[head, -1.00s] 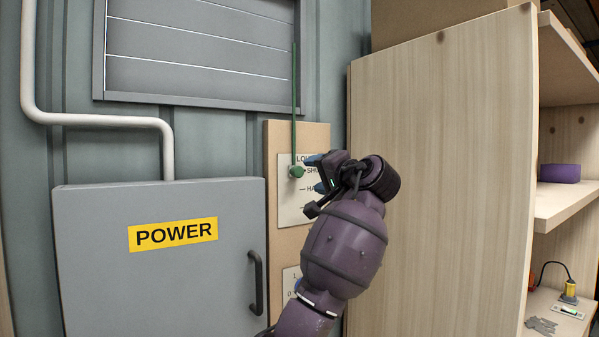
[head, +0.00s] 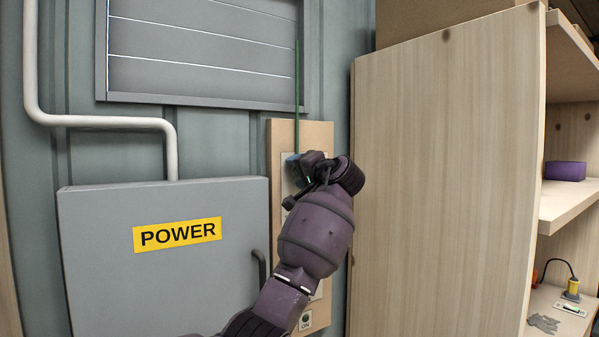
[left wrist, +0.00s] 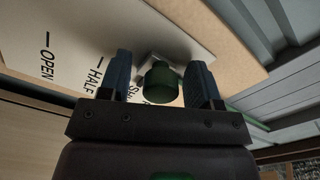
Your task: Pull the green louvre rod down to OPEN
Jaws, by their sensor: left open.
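The thin green louvre rod (head: 296,95) hangs down from the grey louvre (head: 200,45) in the head view. Its green knob (left wrist: 160,84) shows in the left wrist view, beside the SHUT mark on the white label plate (left wrist: 65,50). HALF and OPEN marks are further along the plate. My left gripper (head: 297,162) is at the rod's lower end and hides the knob in the head view. My right gripper is out of view.
A grey POWER cabinet (head: 165,275) with a dark handle stands left of my arm. A tall wooden shelf unit (head: 445,190) stands close on the right. A white pipe (head: 100,120) runs along the wall. The plate sits on a wooden board (head: 318,135).

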